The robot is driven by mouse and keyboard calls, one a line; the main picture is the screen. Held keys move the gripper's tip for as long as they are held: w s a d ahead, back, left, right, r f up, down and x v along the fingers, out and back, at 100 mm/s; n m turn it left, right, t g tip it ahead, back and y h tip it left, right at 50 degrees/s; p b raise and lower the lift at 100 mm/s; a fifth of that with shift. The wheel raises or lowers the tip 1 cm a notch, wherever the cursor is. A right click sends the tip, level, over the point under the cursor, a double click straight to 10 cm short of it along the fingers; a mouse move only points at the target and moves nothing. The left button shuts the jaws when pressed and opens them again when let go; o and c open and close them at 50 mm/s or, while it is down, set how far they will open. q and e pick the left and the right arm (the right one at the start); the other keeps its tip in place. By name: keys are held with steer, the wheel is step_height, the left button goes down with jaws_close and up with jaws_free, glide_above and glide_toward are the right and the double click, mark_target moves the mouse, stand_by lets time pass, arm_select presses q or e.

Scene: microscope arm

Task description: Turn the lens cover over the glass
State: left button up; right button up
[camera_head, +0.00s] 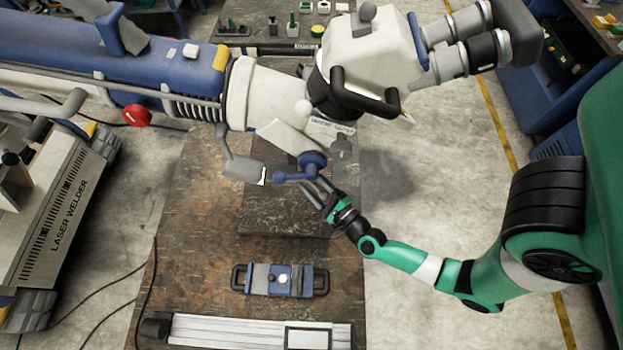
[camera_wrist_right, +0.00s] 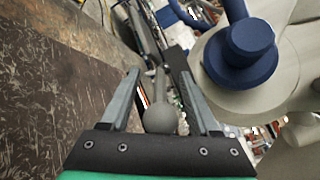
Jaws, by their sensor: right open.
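A grey flap with a white edge (camera_head: 245,170), which looks like the lens cover, hangs on a thin arm below the white microscope arm (camera_head: 262,98). I cannot clearly make out the glass. A blue knob (camera_head: 312,160) is just right of the flap; a large blue knob also shows in the right wrist view (camera_wrist_right: 240,52). My right gripper (camera_head: 318,190) is open just below the blue knob. In the right wrist view a grey ball on a rod (camera_wrist_right: 160,118) appears between its open fingers (camera_wrist_right: 160,88); I cannot tell its depth. My left gripper is out of view.
The microscope head (camera_head: 368,55) with a black handle is above my right gripper. The brown table (camera_head: 195,215) bears a blue-grey device (camera_head: 280,280) and a silver rail (camera_head: 240,330). A laser welder (camera_head: 55,200) stands left. Floor right of the table is clear beyond my arm.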

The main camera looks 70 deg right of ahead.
jaws_close()
stand_by(0.3)
stand_by(1.2)
